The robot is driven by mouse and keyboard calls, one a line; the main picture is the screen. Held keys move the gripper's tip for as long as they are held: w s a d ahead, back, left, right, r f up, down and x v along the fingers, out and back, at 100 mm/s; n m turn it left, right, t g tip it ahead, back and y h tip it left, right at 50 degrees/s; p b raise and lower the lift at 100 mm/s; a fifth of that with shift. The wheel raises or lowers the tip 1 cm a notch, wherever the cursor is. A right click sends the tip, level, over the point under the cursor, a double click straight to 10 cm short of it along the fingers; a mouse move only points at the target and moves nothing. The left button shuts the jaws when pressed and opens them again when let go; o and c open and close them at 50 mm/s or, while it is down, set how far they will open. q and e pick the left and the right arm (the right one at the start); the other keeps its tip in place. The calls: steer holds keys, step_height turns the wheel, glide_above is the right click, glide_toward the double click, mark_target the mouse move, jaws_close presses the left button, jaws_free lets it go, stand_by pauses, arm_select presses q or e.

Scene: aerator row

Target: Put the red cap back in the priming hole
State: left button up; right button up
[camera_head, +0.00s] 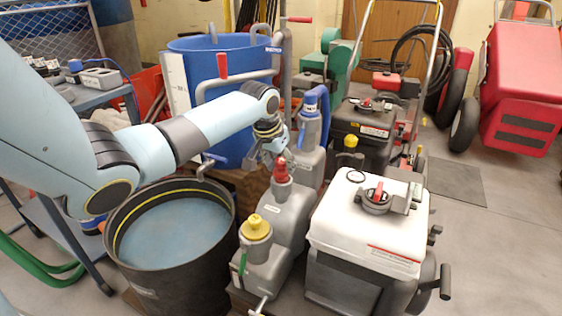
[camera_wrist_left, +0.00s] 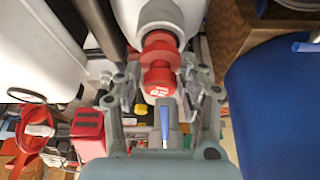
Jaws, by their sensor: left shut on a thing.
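The red cap (camera_head: 281,170) stands upright at the top of the neck of the middle grey pump body (camera_head: 288,212). It also shows in the left wrist view (camera_wrist_left: 159,68), with a narrower labelled knob and a wider red part against the grey neck. My left gripper (camera_head: 273,152) comes down from above and is shut on the red cap, with a finger on each side of its knob in the wrist view (camera_wrist_left: 165,88). The priming hole is hidden under the cap, and I cannot tell how deep the cap sits. My right gripper is not in view.
A pump with a yellow cap (camera_head: 256,226) stands in front and one with a blue cap (camera_head: 310,102) behind. A white tank (camera_head: 335,225) is close on the right. A black tub (camera_head: 125,265) and a blue barrel (camera_head: 205,45) stand left and behind.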

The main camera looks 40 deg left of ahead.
arm_select(q)
steer(key=shift+f, duration=0.55)
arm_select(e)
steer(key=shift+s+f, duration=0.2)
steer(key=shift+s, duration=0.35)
arm_select(q)
steer(key=shift+f+b, duration=0.4)
steer(key=shift+f, duration=0.05)
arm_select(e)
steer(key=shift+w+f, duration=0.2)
arm_select(q)
steer(key=o, duration=1.3)
steer(key=shift+o, duration=0.2)
steer(key=v, duration=1.2)
